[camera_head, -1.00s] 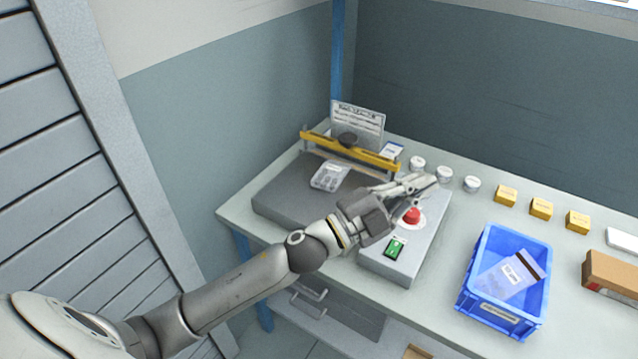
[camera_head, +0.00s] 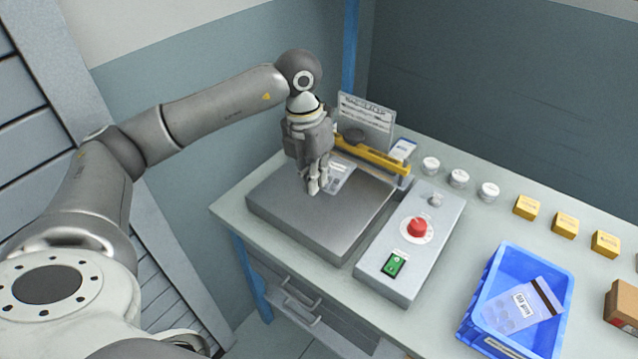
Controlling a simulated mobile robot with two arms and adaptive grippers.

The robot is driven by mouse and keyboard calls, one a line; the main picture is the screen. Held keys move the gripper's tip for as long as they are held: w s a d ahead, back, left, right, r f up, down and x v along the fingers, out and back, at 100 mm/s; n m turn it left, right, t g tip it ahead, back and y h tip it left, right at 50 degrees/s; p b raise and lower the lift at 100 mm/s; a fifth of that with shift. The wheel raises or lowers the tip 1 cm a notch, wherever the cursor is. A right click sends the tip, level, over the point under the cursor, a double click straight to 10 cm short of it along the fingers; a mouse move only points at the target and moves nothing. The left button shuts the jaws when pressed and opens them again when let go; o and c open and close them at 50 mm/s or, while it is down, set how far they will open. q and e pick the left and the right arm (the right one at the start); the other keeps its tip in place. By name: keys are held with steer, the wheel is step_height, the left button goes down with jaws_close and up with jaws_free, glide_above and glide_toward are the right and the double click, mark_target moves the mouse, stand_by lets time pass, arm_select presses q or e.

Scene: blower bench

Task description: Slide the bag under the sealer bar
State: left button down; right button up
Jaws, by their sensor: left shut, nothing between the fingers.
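A clear bag with a white label (camera_head: 341,178) lies flat on the grey sealer plate (camera_head: 310,222), near the plate's back edge and just in front of the yellow sealer bar (camera_head: 372,157). The bar is raised above the plate. My left gripper (camera_head: 315,188) points down, with its fingers shut and empty, at the left side of the bag. The gripper hides part of the bag and the bar's left end. I cannot tell whether the fingertips touch the bag or plate. My right gripper is out of view.
The control box (camera_head: 412,246) with a red knob (camera_head: 417,227) and green switch (camera_head: 394,264) stands right of the plate. A blue crate (camera_head: 482,309) holds another bag (camera_head: 525,305). White jars (camera_head: 459,178) and yellow boxes (camera_head: 565,225) line the back. A sign (camera_head: 366,122) stands behind the bar.

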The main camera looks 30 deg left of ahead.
mark_target(314, 198)
arm_select(q)
steer(key=shift+n+y, duration=0.3)
steer(key=shift+y, duration=0.4)
steer(key=a+f, duration=0.1)
steer(key=f, duration=0.2)
steer(key=a+f+p, duration=0.1)
steer(key=f, duration=0.2)
steer(key=a+f+p, duration=0.1)
steer(key=f, duration=0.2)
steer(key=shift+w+a, duration=0.1)
steer(key=shift+a, duration=0.15)
steer(key=w, duration=0.1)
steer(key=w+p, duration=0.1)
steer(key=shift+w+d+r, duration=0.1)
steer(key=shift+w+d, duration=0.1)
steer(key=shift+w, duration=0.7)
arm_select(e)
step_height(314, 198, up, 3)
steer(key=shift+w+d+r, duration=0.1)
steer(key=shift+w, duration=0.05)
